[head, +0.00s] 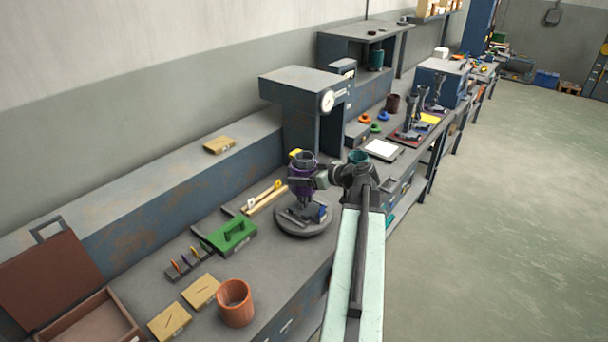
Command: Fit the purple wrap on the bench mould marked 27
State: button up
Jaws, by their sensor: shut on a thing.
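The purple wrap (301,188) is in the middle of the head view, at an upright grey mould (305,159) on a round grey base (291,228). The mould's top shows above the wrap. The wrap appears to be around the mould, but I cannot tell how closely it sits. My gripper (319,179) reaches in from the right at the wrap's height and is shut on the wrap. The fingertips are small and partly hidden against it. No number 27 is readable on the mould.
A green handled block (229,235), an orange-brown cup (235,303) and an open brown case (85,323) are on the bench at left. A grey press with a dial (328,101) rises behind. Several similar tools (411,125) stand further along. The floor at right is clear.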

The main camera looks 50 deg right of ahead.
aim_at(314, 192)
jog(key=shift+f+b, duration=3.4)
jog(key=shift+f, duration=0.35)
jog(key=o, duration=1.4)
jog(key=shift+s+r, duration=0.15)
jog(key=p+v, duration=0.3)
jog(key=v, duration=0.4)
jog(key=shift+s, duration=0.35)
